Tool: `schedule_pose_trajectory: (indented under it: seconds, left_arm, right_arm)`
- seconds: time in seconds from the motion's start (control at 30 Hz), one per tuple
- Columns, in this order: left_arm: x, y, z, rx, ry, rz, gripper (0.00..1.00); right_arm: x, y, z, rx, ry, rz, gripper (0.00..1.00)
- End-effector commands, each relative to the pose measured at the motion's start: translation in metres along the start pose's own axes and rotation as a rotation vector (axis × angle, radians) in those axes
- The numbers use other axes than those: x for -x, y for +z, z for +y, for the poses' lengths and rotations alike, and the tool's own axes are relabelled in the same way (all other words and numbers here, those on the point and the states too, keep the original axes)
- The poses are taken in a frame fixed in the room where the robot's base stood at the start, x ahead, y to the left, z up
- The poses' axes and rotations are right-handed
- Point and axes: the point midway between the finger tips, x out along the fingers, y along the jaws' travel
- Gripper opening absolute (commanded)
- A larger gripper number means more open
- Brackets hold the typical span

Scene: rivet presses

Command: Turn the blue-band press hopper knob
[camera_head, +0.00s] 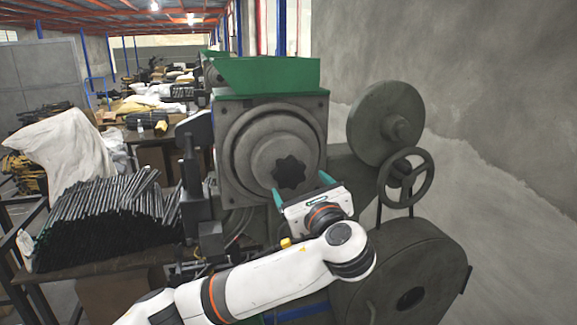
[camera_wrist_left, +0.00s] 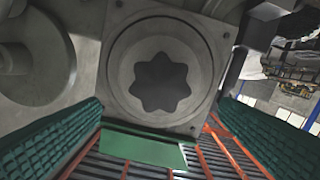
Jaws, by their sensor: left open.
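The press (camera_head: 232,185) has a round grey hopper face with a dark star-shaped knob (camera_head: 289,171) in its middle. A blue band (camera_head: 295,312) shows low on the press, partly behind my arm. My left gripper (camera_head: 303,187) is open just in front of the knob, its green fingers pointing at the press face. In the left wrist view the knob (camera_wrist_left: 160,82) lies between the two green finger pads, above the middle, with nothing held. The fingers look apart from the knob; the exact gap is hard to tell. My right gripper is not in view.
A green hopper (camera_head: 268,75) tops the press. A handwheel (camera_head: 405,175) and round drums (camera_head: 405,285) stand at the right. A pile of dark rods (camera_head: 100,220) lies on a table at the left. A grey wall closes the right side.

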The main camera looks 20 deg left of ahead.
Motion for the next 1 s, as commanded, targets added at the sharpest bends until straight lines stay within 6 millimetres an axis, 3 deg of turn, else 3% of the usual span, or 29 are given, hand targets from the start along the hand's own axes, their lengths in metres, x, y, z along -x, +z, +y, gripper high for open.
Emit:
schedule_pose_trajectory:
  seconds: [0.2,0.43,0.6,0.87,1.0]
  left_arm:
    - [-0.046,-0.004,0.0,-0.003,-0.005,-0.002,0.85]
    - [-0.082,-0.002,0.0,0.0,-0.002,-0.002,0.85]
    - [-0.093,0.0,0.0,0.002,0.0,-0.003,0.85]
    - [-0.094,0.001,0.0,0.003,0.001,-0.003,0.85]
    - [-0.094,0.001,0.0,0.003,0.001,-0.003,0.67]
  right_arm:
    - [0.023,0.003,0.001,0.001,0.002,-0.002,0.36]
    - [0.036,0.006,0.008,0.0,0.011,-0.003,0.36]
    - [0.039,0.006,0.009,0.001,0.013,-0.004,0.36]
    - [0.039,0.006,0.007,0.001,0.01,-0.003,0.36]
    - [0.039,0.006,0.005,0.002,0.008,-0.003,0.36]
